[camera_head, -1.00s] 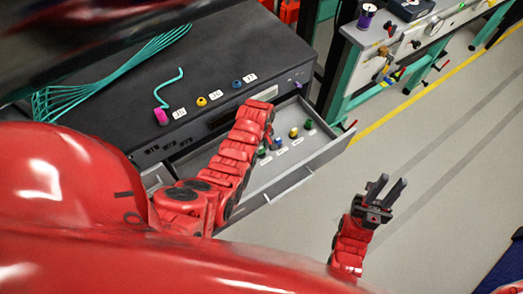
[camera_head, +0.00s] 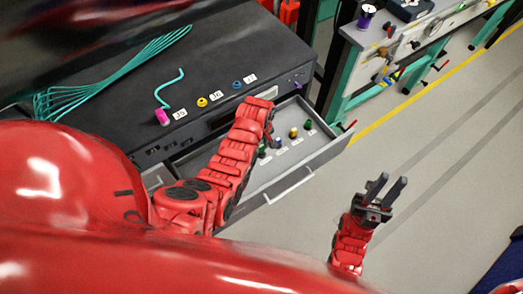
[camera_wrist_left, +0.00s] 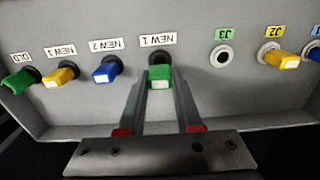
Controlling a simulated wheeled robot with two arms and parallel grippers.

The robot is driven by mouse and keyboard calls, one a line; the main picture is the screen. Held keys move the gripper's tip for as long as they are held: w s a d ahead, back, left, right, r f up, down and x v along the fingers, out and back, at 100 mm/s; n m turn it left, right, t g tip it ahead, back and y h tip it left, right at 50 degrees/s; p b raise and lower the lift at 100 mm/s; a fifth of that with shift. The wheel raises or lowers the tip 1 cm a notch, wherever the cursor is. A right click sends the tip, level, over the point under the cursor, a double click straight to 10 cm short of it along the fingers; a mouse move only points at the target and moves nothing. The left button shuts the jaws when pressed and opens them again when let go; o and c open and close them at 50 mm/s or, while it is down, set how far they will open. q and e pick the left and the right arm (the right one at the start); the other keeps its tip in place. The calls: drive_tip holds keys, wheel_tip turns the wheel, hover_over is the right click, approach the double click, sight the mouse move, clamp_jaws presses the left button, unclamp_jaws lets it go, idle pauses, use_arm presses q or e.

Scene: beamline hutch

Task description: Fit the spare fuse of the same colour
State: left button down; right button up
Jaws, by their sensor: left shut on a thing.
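In the left wrist view my left gripper (camera_wrist_left: 160,112) is shut on a green fuse (camera_wrist_left: 160,74) at the NEW 1 label. The fuse still stands at its place there. Left of it are a blue fuse (camera_wrist_left: 106,70) at NEW 2, a yellow fuse (camera_wrist_left: 62,76) at NEW 3 and a green fuse (camera_wrist_left: 20,80) at OLD. Right of it, the J3 socket (camera_wrist_left: 222,56) with a green label is empty. A yellow fuse (camera_wrist_left: 281,58) is at J2 and a blue one (camera_wrist_left: 315,52) at J1. My right gripper (camera_head: 388,184) is open and empty over the floor.
The open grey drawer (camera_head: 325,145) holds the fuses; my left arm hides part of it. On the black cabinet (camera_head: 130,90) are a pink plug (camera_head: 162,116) with a teal cable, a yellow one and a blue one. A workbench (camera_head: 365,38) stands behind right.

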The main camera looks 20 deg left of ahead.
use_arm(q)
drive_tip(key=shift+r+p, duration=1.1)
drive_tip(key=shift+r, duration=1.5)
